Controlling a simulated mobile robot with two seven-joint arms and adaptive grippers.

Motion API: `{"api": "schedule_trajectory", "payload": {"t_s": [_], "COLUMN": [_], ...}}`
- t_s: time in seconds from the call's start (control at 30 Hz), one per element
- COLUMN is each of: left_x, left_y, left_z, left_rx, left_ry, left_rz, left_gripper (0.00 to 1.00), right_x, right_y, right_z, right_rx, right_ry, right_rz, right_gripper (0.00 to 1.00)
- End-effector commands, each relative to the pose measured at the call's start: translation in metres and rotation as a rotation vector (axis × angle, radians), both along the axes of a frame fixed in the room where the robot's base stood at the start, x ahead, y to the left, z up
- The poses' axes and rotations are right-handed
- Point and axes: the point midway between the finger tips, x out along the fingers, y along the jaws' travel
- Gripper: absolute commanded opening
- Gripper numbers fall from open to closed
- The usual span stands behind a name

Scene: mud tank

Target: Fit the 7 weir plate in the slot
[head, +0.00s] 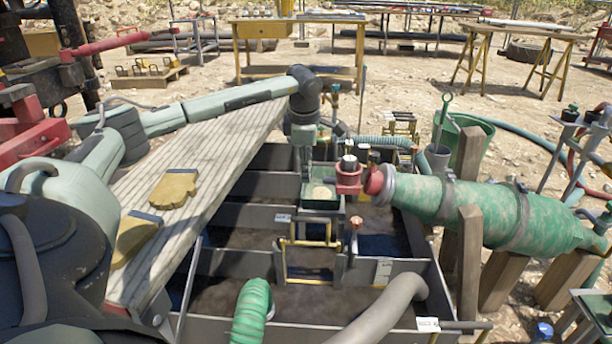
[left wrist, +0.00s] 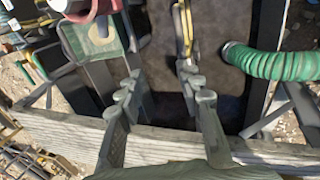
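My left gripper (head: 305,172) points down over the far left part of the mud tank (head: 230,262). In the left wrist view its two fingers (left wrist: 162,92) stand apart with nothing between them. A yellow-handled frame (head: 308,243) stands upright at a divider in the middle of the tank; I cannot tell whether it is a weir plate or a slot guide. Its yellow bar (left wrist: 185,30) also shows beyond the fingers in the left wrist view. Several yellow-handled pieces (head: 402,124) stand in a rack behind the tank. I cannot read a 7 on any of them. My right gripper is out of view.
A wooden plank (head: 205,150) with yellow gloves (head: 175,188) lies along the tank's left side. A green tray (head: 320,196) and a red fitting (head: 348,178) are close to the gripper. Hoses (head: 252,310) enter the front of the tank.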

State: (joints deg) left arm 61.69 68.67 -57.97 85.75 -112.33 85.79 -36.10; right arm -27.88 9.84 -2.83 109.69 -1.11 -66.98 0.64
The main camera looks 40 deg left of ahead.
Motion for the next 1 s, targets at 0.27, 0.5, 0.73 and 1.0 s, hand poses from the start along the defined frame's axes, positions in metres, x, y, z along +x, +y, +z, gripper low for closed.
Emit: {"api": "schedule_trajectory", "payload": {"t_s": [0.27,0.5,0.73,1.0], "left_x": [0.0,0.0,0.0,0.0], "left_y": [0.0,0.0,0.0,0.0], "left_z": [0.063,0.093,0.129,0.137], "left_rx": [0.001,0.0,0.0,0.0], "left_ry": [-0.003,-0.001,-0.002,0.0], "left_rz": [0.0,0.0,0.001,0.001], "left_gripper": [0.36,0.36,0.36,0.36], "right_x": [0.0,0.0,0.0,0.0], "right_y": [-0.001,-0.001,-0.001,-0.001], "right_z": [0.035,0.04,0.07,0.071], "right_rx": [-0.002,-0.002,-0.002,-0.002], "right_ry": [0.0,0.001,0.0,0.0], "right_rz": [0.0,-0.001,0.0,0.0], "right_gripper": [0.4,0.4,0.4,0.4]}}
